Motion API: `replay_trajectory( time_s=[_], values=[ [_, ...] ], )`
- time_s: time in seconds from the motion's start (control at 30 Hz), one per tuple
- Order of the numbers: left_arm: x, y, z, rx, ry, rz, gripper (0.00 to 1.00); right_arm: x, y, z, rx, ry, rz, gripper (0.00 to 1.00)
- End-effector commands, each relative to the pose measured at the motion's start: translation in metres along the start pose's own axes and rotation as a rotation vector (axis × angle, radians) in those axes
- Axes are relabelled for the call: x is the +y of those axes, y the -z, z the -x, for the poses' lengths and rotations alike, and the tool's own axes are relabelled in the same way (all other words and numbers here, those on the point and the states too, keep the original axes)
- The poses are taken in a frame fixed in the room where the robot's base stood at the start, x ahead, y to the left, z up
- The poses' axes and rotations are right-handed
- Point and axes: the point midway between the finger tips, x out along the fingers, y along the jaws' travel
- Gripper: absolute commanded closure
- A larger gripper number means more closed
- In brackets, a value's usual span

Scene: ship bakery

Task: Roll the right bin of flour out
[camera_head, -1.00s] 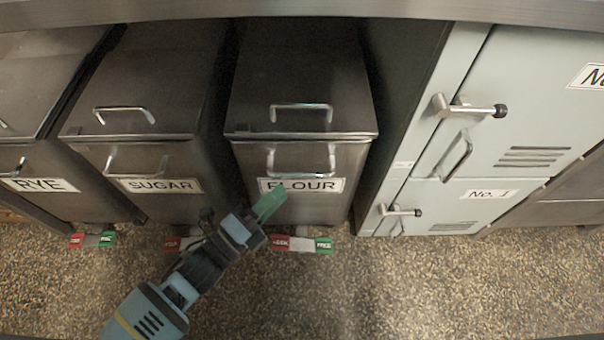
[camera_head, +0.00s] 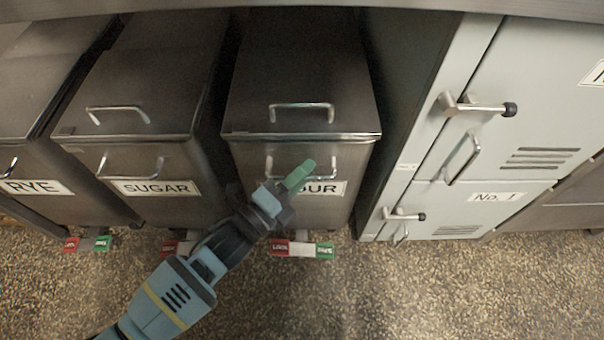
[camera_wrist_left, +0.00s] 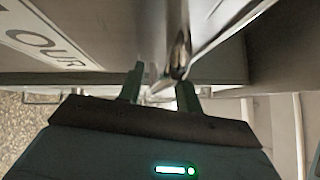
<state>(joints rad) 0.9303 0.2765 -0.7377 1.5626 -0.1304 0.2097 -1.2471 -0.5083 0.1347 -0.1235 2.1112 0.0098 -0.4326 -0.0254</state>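The flour bin (camera_head: 250,160), dark metal, stands under the counter between the sugar bin and the grey lockers. Its lid has a bar handle (camera_head: 301,106), and its front has another handle (camera_head: 330,160) above the label, which my gripper partly covers. A red and green pedal (camera_head: 302,249) sits at its foot. My left gripper (camera_head: 300,174) is in front of the label, close to the front handle. In the left wrist view its green fingers (camera_wrist_left: 161,88) stand apart, with the metal handle (camera_wrist_left: 179,52) just ahead and near the right finger. Contact cannot be told. My right gripper is out of view.
The sugar bin (camera_head: 120,160) and rye bin (camera_head: 20,150) stand to the left, with their own floor pedals. Grey lockers (camera_head: 530,110) with protruding latches (camera_head: 480,107) are close on the right. The counter edge (camera_head: 300,5) overhangs above. The speckled floor (camera_head: 400,290) in front is clear.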

Motion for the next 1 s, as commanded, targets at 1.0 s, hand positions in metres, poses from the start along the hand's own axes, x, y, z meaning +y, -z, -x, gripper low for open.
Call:
replay_trajectory(
  time_s=[1.0],
  values=[
    [-0.005, 0.015, 0.015, 0.000, -0.002, 0.002, 1.00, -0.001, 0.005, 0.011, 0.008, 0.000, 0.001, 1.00]
  ],
)
